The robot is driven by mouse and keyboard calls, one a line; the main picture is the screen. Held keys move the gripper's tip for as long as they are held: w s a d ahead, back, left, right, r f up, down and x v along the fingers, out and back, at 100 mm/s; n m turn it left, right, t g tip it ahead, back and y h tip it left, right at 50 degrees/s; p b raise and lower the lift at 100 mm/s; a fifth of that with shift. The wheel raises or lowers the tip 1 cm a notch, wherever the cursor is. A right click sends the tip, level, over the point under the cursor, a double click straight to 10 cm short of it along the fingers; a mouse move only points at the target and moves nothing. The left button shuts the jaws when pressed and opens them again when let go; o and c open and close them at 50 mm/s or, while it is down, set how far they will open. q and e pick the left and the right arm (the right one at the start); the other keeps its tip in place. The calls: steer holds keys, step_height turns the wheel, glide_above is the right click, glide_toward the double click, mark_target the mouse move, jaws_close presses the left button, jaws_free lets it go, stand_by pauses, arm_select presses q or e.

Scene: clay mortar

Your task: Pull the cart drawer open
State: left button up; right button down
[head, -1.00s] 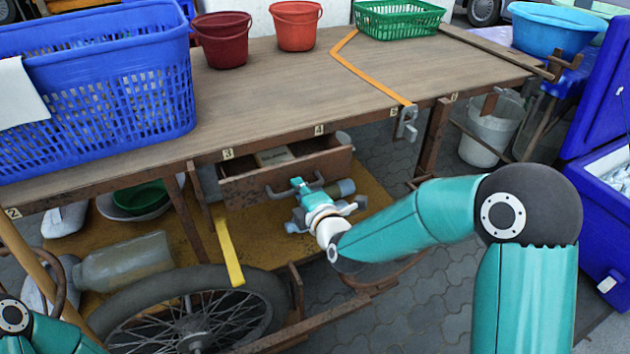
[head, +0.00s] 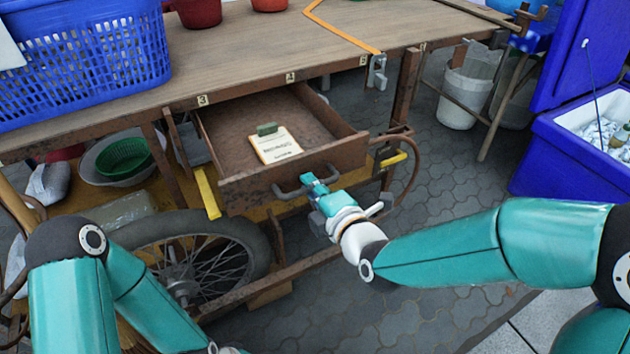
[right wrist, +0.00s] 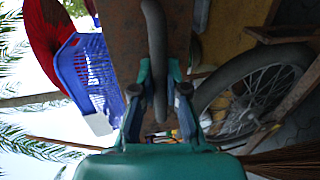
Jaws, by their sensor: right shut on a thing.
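The cart drawer (head: 235,180) is a brown wooden box that stands well out from under the cart's table top in the head view. Its grey bar handle (head: 290,190) is on the front panel. My right gripper (head: 310,183) is shut on the handle. In the right wrist view the handle (right wrist: 155,45) runs between the two fingers (right wrist: 158,95).
A spoked wheel (head: 190,255) stands below and left of the drawer. The cart's table top (head: 240,55) carries a blue basket (head: 80,60). A blue cool box (head: 570,155) stands at the right. Paved floor (head: 450,190) is clear to the right of the drawer.

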steer(key=shift+s+d+f, duration=0.15)
steer(key=shift+s+f, duration=0.15)
steer(key=c, duration=1.2)
jaws_free()
steer(key=shift+r, duration=0.15)
